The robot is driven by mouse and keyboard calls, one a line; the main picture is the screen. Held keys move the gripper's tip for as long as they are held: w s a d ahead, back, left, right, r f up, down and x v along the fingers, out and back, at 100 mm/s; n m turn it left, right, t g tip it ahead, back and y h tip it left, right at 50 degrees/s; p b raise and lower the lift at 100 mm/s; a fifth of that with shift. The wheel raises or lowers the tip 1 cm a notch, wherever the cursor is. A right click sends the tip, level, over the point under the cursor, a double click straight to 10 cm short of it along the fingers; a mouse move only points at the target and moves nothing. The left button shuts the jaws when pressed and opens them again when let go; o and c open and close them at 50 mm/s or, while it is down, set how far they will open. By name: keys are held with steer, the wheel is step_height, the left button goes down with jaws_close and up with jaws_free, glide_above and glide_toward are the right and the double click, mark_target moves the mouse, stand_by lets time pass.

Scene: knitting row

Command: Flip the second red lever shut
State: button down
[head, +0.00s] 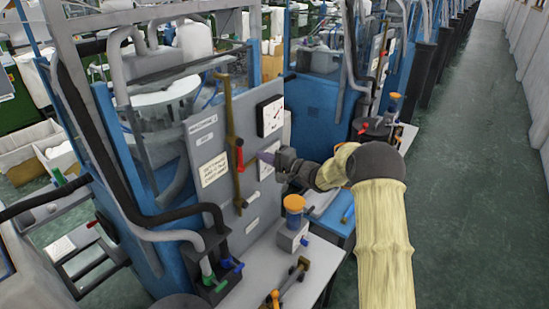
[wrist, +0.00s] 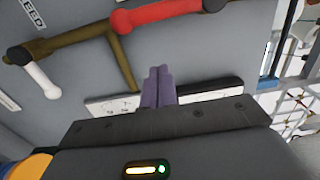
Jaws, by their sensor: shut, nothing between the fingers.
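A red lever (head: 240,158) hangs on a brown bar (head: 231,118) on the upright grey panel (head: 206,140) of the nearest machine. In the wrist view the red lever (wrist: 168,13) lies across the top, with a dark cap at its right end. My gripper (head: 264,156) points at the panel just right of the red lever in the head view. Its purple fingers (wrist: 158,84) are together and empty. In the wrist view they sit below the red lever with a visible gap. Whether they touch the panel cannot be told.
A white-handled lever (wrist: 40,80) is at left in the wrist view. A dial gauge (head: 270,115) is above my gripper in the head view. An orange-topped pot (head: 294,204) and a grey bench (head: 268,268) are below. A green aisle (head: 460,180) lies open at right.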

mark_target(240, 156)
steer(key=s+a+p, duration=0.1)
steer(key=s+a, duration=0.1)
steer(key=a, duration=0.1)
steer(key=shift+s+a+p, duration=0.15)
steer(key=shift+a+p, duration=0.15)
steer(key=shift+p, duration=0.05)
